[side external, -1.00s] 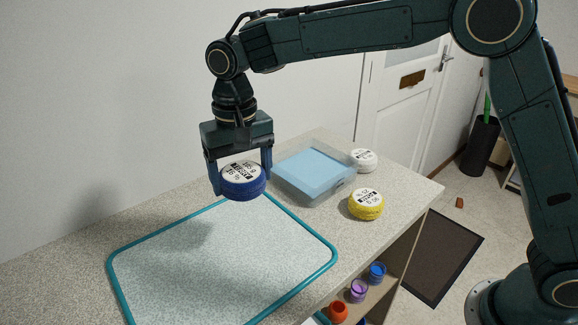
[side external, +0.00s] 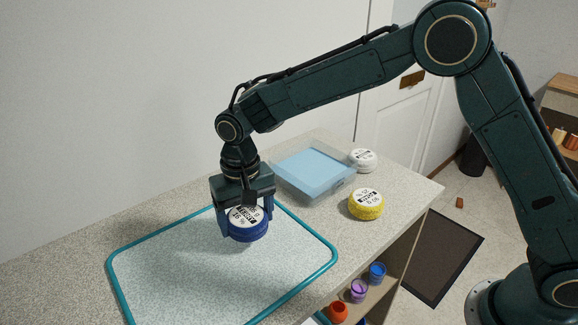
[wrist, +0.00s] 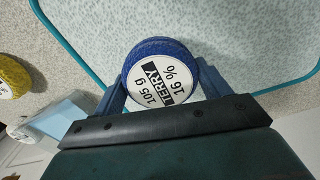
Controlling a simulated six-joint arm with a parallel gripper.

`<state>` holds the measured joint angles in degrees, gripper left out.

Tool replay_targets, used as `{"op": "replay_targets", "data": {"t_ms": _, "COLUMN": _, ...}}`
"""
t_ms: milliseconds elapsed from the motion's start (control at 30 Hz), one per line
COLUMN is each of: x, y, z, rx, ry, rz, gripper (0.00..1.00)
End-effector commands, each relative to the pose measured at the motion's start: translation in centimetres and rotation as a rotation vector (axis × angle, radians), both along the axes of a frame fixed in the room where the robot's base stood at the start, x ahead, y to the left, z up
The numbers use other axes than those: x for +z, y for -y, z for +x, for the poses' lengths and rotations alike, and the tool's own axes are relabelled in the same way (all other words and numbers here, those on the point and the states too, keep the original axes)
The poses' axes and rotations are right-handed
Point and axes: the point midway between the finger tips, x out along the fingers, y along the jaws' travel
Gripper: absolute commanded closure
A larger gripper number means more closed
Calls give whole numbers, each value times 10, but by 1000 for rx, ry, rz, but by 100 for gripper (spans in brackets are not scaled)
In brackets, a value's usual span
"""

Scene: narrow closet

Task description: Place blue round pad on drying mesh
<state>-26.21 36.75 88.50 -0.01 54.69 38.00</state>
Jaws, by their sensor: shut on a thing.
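The blue round pad (side external: 248,224), with a white printed label on top, is between the fingers of my gripper (side external: 246,218), which is shut on it. In the wrist view the pad (wrist: 164,72) sits label-up between the two fingers (wrist: 163,88). The drying mesh (side external: 200,275) is a pale speckled sheet with a teal rim on the counter. The pad is over the far part of the mesh, inside the rim. It looks low over the mesh; I cannot tell whether it touches.
A yellow round pad (side external: 366,204) and a white round pad (side external: 363,160) lie on the counter (side external: 408,188) to the right. Several colored jars (side external: 358,291) are on a shelf below. Most of the mesh is bare.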

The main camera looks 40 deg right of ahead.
Motion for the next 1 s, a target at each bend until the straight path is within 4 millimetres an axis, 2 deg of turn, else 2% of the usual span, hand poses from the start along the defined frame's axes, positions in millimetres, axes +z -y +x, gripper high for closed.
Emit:
{"op": "replay_targets", "data": {"t_ms": 100, "x": -16, "y": 0, "z": 0, "rx": 0, "ry": -3, "rz": -1, "gripper": 49}}
{"op": "replay_targets", "data": {"t_ms": 233, "x": -26, "y": 0, "z": 0, "rx": 0, "ry": 0, "rz": 0, "gripper": 49}}
{"op": "replay_targets", "data": {"t_ms": 700, "x": -30, "y": 0, "z": 0, "rx": 0, "ry": 0, "rz": 0, "gripper": 49}}
{"op": "replay_targets", "data": {"t_ms": 733, "x": -31, "y": 0, "z": 0, "rx": 0, "ry": -1, "rz": 0, "gripper": 21}}
{"op": "replay_targets", "data": {"t_ms": 800, "x": -31, "y": 0, "z": 0, "rx": 0, "ry": -1, "rz": 0, "gripper": 7}}
{"op": "replay_targets", "data": {"t_ms": 833, "x": -31, "y": 0, "z": 0, "rx": 0, "ry": -1, "rz": 0, "gripper": 3}}
{"op": "replay_targets", "data": {"t_ms": 1000, "x": -31, "y": 0, "z": 0, "rx": 0, "ry": -1, "rz": 0, "gripper": 3}}
